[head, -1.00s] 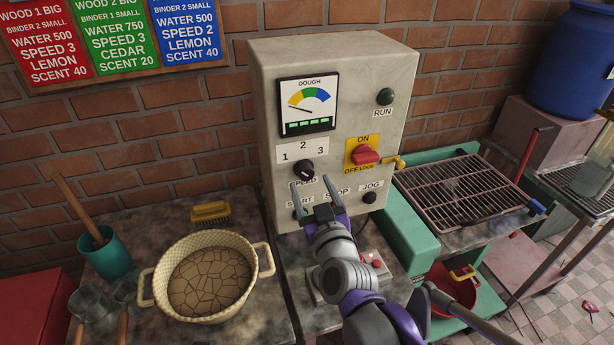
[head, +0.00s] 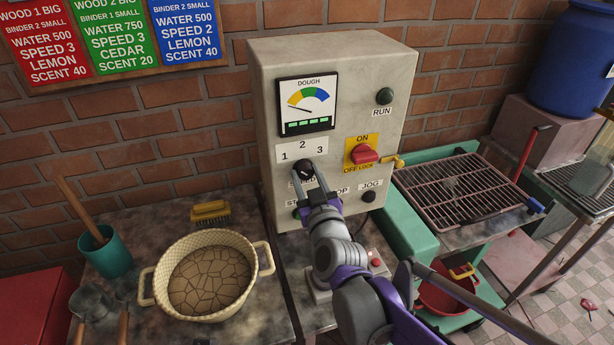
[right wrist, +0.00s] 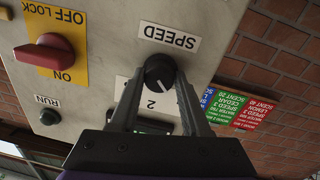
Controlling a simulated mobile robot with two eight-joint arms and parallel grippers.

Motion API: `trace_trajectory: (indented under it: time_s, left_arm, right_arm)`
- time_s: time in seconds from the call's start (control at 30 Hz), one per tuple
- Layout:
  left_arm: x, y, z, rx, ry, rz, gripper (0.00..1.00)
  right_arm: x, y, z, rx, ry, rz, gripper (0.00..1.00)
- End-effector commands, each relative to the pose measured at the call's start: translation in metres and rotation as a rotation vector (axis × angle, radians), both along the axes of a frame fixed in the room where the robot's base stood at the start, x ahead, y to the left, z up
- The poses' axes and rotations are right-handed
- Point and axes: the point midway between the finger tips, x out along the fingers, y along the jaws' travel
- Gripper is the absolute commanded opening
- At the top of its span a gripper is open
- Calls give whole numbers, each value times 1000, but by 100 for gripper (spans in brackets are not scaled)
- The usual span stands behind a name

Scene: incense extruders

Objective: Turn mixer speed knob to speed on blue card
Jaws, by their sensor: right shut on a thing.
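The black speed knob (head: 303,169) is on the front of the grey mixer control box (head: 265,75), below the numbers 1, 2 and 3. My right gripper (head: 306,172) is shut on the knob, one finger on each side. In the right wrist view, which is upside down, the knob (right wrist: 160,70) sits between the fingertips. Its white mark points down and slightly right, around the 1-to-2 side; the exact setting is hard to tell. The blue card (head: 185,32) on the wall reads SPEED 2. My left gripper is out of view.
A red on/off switch (head: 365,154) and a JOG button (head: 368,196) are to the right of the knob. My gripper partly covers the labels below it. A cream pot (head: 262,258) stands at lower left, and a grill rack (head: 465,188) at right.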

Motion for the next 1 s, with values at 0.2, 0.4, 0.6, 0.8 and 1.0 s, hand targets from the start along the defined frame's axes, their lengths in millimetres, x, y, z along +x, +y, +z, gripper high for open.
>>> trace_trajectory:
  time_s: [0.2,0.4,0.6,0.8,1.0]
  left_arm:
    - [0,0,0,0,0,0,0]
    - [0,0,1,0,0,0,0]
    - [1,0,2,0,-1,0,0]
    - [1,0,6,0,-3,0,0]
    - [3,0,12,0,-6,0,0]
  right_arm:
    - [0,0,0,1,0,0,0]
    - [0,0,0,31,10,0,0]
    - [0,0,1,127,41,0,0]
    - [0,-1,2,279,89,-1,0]
    - [0,-1,3,441,143,-1,0]
